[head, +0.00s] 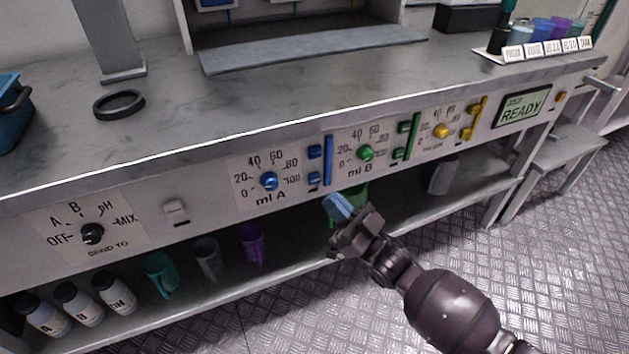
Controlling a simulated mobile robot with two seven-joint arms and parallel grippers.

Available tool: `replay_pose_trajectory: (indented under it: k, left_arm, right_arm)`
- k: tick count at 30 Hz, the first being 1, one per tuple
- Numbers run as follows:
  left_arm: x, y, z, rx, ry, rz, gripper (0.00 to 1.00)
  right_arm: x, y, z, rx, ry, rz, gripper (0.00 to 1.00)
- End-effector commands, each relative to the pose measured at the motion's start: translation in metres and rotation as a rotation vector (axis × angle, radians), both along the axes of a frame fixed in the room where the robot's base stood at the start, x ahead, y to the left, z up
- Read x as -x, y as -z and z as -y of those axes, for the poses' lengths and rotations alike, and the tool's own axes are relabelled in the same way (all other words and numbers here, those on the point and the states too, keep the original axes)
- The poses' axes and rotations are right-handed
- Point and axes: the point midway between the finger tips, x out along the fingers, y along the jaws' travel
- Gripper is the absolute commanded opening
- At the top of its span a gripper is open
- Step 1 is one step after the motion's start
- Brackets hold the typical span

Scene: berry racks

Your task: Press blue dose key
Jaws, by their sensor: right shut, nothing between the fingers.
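Two small blue keys, an upper one (314,152) and a lower one (313,178), sit on the bench's front panel beside an upright blue bar (328,160). I cannot tell from any label which is the dose key. The blue knob (269,181) of the "ml A" dial is to their left. My right gripper (339,208) is shut and empty, with light blue fingertips. In the picture it is just below and right of the blue keys, apart from them, in front of the lower shelf. My left gripper is not in view.
Green keys (404,127) with a green knob (365,153) and yellow keys (467,134) are to the right. A display (522,107) reads READY. A selector knob (92,234) is at the left. Bottles (76,303) and cups stand on the lower shelf.

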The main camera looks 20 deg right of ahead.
Motion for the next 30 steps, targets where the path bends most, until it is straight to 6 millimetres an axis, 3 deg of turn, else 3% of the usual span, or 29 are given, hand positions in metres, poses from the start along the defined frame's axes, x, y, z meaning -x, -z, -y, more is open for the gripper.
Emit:
replay_pose_trajectory:
  k: [6,12,30]
  left_arm:
    - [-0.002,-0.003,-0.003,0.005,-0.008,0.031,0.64]
    - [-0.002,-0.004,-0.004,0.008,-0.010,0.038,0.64]
    - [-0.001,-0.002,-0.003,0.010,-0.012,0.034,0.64]
  right_arm:
    - [-0.023,0.001,-0.001,0.001,0.000,-0.001,0.00]
    - [-0.033,0.000,-0.001,-0.001,0.000,0.001,0.00]
    - [-0.035,0.000,-0.001,-0.001,0.000,0.001,0.00]
